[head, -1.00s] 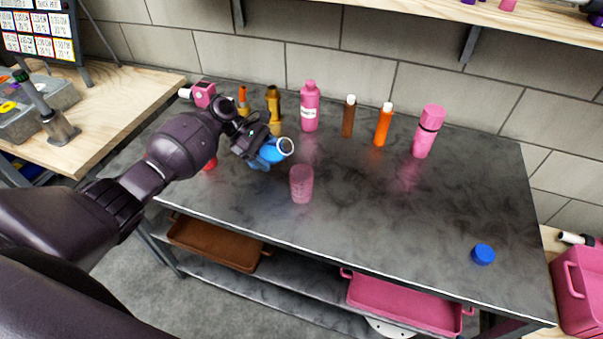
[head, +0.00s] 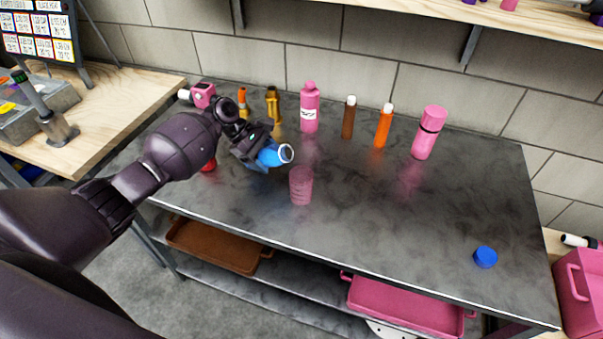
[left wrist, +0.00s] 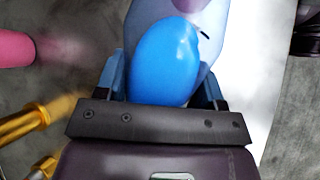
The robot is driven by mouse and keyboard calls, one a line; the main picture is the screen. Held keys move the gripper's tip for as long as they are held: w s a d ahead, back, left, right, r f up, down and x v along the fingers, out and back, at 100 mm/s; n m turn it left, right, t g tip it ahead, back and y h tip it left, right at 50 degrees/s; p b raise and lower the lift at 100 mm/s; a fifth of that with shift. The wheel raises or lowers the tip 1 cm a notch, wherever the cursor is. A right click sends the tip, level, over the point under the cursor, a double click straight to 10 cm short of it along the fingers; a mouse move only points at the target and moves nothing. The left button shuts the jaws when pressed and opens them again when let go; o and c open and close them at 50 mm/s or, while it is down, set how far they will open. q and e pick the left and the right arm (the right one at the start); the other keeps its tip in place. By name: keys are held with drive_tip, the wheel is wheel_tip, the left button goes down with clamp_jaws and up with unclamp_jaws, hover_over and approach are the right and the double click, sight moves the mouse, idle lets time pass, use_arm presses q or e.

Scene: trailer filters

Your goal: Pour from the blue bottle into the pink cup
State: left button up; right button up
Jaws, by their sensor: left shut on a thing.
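My left gripper (head: 258,156) is shut on the blue bottle (head: 271,156) and holds it tilted above the table. The bottle's open white-rimmed mouth (head: 286,153) points right, up and to the left of the pink cup. The pink cup (head: 301,186) stands upright on the dark table, apart from the bottle. In the left wrist view the blue bottle (left wrist: 165,65) sits between the blue fingers, its far end partly out of view. No liquid is seen leaving the mouth. My right gripper is not in view.
A blue cap (head: 485,257) lies at the table's right. A pink bottle (head: 310,108), brown bottle (head: 348,118), orange bottle (head: 383,126) and pink flask (head: 429,132) stand along the back. A red thing (head: 209,165) is partly behind my arm. The table's right middle is clear.

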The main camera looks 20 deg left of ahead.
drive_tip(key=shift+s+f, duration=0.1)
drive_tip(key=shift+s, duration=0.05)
use_arm(q)
drive_tip(key=shift+a, duration=0.1)
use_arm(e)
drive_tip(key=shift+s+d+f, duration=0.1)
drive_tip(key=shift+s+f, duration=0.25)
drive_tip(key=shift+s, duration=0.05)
use_arm(q)
drive_tip(key=shift+r+y, duration=0.1)
drive_tip(key=shift+y, duration=0.2)
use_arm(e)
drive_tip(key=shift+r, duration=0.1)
use_arm(q)
drive_tip(key=shift+r, duration=0.1)
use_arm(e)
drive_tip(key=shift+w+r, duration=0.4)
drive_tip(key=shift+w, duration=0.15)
use_arm(q)
drive_tip(key=shift+w+a, duration=0.1)
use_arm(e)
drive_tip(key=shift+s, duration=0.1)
use_arm(q)
drive_tip(key=shift+r+y, duration=0.15)
drive_tip(key=shift+y, duration=0.15)
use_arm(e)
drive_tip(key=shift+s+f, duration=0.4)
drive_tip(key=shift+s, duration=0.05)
